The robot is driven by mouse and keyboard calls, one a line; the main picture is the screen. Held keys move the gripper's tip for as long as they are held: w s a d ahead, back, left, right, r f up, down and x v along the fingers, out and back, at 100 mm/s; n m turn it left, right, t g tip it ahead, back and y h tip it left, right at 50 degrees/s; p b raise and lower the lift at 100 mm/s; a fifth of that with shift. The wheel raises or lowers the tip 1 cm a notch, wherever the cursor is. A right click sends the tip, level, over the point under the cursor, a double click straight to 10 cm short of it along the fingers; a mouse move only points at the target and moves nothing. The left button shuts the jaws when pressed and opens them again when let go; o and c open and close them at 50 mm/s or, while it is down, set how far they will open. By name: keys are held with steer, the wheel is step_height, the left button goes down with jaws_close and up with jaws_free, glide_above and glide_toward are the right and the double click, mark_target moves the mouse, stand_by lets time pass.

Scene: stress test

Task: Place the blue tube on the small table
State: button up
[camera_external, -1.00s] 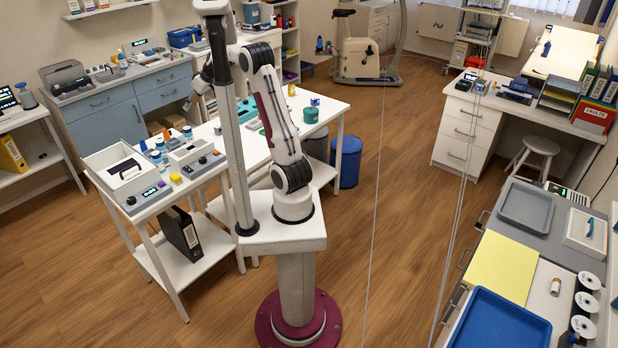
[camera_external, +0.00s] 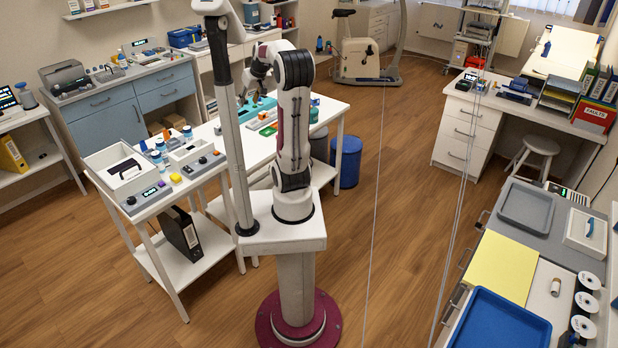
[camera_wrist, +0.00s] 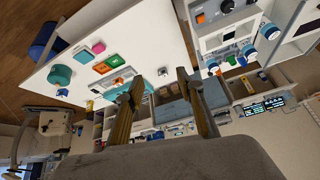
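My gripper (camera_wrist: 160,78) is open, with its two fingers apart and nothing visible between them in the wrist view. In the external view my gripper (camera_external: 243,98) is over the long white table (camera_external: 325,108), near a teal tray (camera_external: 258,107). A small blue rod-like thing (camera_external: 589,228) lies in a white tray at the far right; I cannot tell whether it is the blue tube. No other blue tube can be made out. A white table (camera_external: 152,206) at the left holds devices and jars; I cannot tell whether it is the small table.
A teal pot (camera_wrist: 60,75), a pink block (camera_wrist: 98,47) and a green pad (camera_wrist: 115,60) stand on the white top. A blue bin (camera_external: 346,162) is beside the long table. A thin mast rises next to my arm.

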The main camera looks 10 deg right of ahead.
steer(key=s+d+f+m+h, duration=0.2)
steer(key=s+d+m, duration=0.1)
steer(key=s+d, duration=0.4)
steer(key=s+d+f+m+h, duration=0.1)
steer(key=s+d+f+m, duration=0.2)
steer(key=s+d, duration=0.5)
steer(key=shift+s+f+t+h, duration=0.2)
steer(key=shift+f+t+h, duration=0.1)
steer(key=shift+h, duration=0.1)
